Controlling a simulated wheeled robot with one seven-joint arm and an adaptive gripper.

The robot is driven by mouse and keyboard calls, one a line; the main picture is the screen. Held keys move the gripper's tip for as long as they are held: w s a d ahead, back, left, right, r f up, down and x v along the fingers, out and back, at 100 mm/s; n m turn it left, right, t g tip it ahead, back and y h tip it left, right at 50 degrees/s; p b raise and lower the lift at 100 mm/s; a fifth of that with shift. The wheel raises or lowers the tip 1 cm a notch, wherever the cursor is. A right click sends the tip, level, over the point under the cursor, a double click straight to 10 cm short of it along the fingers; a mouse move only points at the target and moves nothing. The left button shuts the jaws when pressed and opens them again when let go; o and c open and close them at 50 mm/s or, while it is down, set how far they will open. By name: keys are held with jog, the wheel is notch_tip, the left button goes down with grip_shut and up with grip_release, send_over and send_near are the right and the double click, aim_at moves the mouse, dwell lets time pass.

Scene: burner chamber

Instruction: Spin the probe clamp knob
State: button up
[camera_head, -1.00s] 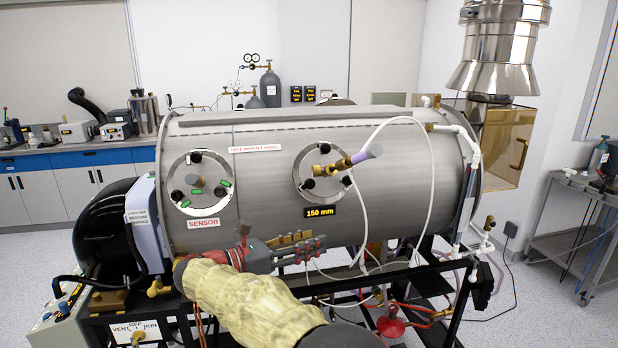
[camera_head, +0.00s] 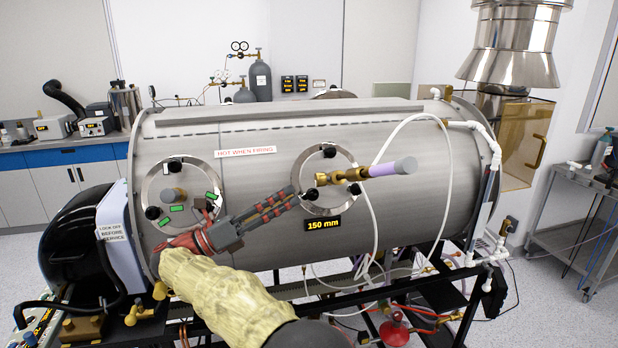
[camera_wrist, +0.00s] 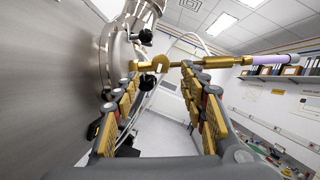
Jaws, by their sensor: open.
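The probe (camera_head: 375,171) sticks out of the 150 mm port on the steel chamber, with a brass body and a lilac and grey outer end. A small brass knob (camera_head: 321,179) sits on its fitting near the flange; it looks like the clamp knob. In the wrist view the brass knob (camera_wrist: 160,63) shows between and just past the fingertips, with the probe (camera_wrist: 265,60) running off right. My gripper (camera_head: 294,197) is open, just left of the knob and at the port's left edge. In the wrist view my gripper (camera_wrist: 162,76) holds nothing; contact cannot be told.
Black knobs (camera_head: 329,151) ring the port flange. The sensor port (camera_head: 174,195) is to the left. A white hose (camera_head: 448,190) loops close behind the probe. The chamber wall (camera_head: 260,180) is close beside my gripper. Open air lies in front of the probe.

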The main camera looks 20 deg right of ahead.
aim_at(316, 180)
jog(key=p+x, duration=0.1)
jog(key=p, duration=0.1)
jog(key=p+x, duration=0.2)
jog(key=p, duration=0.1)
jog(key=shift+a+r, duration=0.1)
jog(key=shift+r, duration=0.15)
jog(key=p, duration=0.3)
jog(key=shift+w+d+r, duration=0.15)
jog(key=shift+w+d, duration=0.05)
jog(key=shift+d, duration=0.1)
jog(key=p+x, duration=0.1)
jog(key=p, duration=0.3)
jog(key=shift+s+d+r, duration=0.1)
jog(key=shift+s+d, duration=0.05)
jog(key=shift+d, duration=0.2)
jog(key=shift+p+x, duration=1)
jog(key=shift+x, duration=0.2)
jog(key=shift+d+f, duration=0.1)
jog(key=shift+f, duration=0.15)
jog(key=shift+c, duration=0.9)
grip_shut()
